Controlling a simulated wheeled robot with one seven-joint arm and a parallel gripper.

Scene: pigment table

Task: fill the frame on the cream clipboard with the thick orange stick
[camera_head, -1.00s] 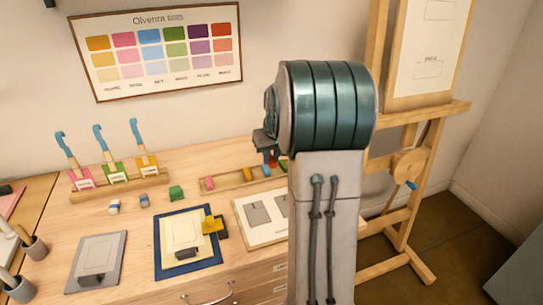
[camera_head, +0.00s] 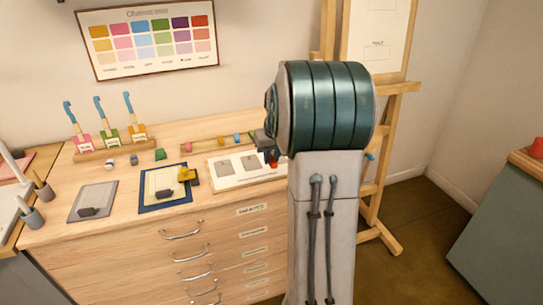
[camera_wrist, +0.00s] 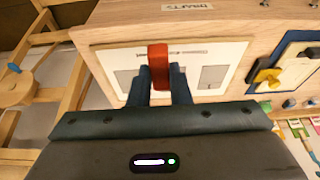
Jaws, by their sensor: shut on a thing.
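My gripper (camera_wrist: 160,82) is shut on a thick orange-red stick (camera_wrist: 158,62) in the wrist view. In the head view the gripper (camera_head: 268,150) is partly hidden behind my arm, with the stick's red end (camera_head: 273,163) showing below it. They appear near the right end of the white board; I cannot tell the height. A cream panel (camera_head: 154,181), likely the cream clipboard, lies on a dark blue mat (camera_head: 150,207) with a dark clip-like piece on it. In the wrist view it is at the right (camera_wrist: 294,75). Its frame is too small to make out.
The white board (camera_head: 217,184) with two grey patches lies right of the blue mat. A yellow piece (camera_head: 186,173) sits at the mat's right edge. A grey clipboard (camera_head: 80,194) is at the left. A stick rack (camera_head: 205,146), small blocks and brushes stand behind; the easel (camera_head: 412,88) is at right.

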